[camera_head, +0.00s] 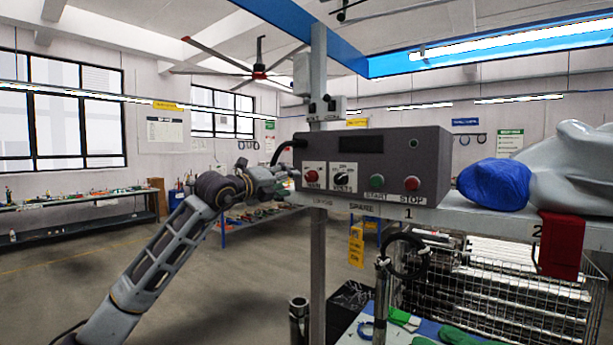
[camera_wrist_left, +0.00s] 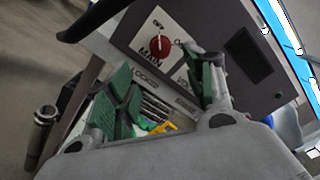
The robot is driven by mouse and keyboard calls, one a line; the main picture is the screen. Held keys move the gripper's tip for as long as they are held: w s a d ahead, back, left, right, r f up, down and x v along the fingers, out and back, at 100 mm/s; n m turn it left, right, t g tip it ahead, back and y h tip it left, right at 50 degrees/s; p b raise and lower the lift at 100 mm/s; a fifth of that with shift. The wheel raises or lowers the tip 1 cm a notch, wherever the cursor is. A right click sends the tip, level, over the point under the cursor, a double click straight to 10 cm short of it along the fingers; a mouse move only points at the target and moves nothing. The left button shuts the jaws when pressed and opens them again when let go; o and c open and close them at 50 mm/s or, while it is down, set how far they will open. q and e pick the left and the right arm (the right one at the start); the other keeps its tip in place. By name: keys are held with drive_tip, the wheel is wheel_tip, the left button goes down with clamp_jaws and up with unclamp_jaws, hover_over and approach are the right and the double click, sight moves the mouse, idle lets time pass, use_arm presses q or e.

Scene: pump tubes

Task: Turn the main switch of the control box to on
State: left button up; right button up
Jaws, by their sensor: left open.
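The grey control box (camera_head: 385,153) stands at the left end of the shelf. Its main switch (camera_head: 311,176) is a red knob on a white plate at the left of the front face. In the left wrist view the red knob (camera_wrist_left: 160,45) sits under an "OFF" mark, above the word "MAIN"; its exact setting is hard to tell. My left gripper (camera_head: 280,175) is at the left end of the box, close to the knob. In the wrist view its green-padded fingers (camera_wrist_left: 163,82) are apart and empty, with the knob just beyond, between their tips. My right gripper is out of view.
Beside the main switch are a black selector knob (camera_head: 341,177), a green START button (camera_head: 376,181) and a red STOP button (camera_head: 412,183). A metal post (camera_head: 318,250) stands by the box. A blue bundle (camera_head: 495,184) lies on the shelf, right; a wire basket (camera_head: 490,290) is below.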

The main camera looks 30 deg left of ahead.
sight(308, 177)
use_arm(q)
drive_tip(key=shift+w+d+r+p, duration=0.15)
drive_tip(key=shift+w+p, duration=0.95)
drive_tip(key=shift+w, duration=1.25)
drive_tip(key=shift+w+d+p, duration=0.2)
drive_tip(key=shift+w+p, duration=0.9)
drive_tip(key=shift+w, duration=1.2)
drive_tip(key=shift+w+d, duration=0.1)
drive_tip(key=shift+w, duration=0.5)
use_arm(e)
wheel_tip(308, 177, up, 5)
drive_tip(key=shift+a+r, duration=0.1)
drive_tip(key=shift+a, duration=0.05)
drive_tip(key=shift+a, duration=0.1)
use_arm(q)
drive_tip(key=c, duration=1)
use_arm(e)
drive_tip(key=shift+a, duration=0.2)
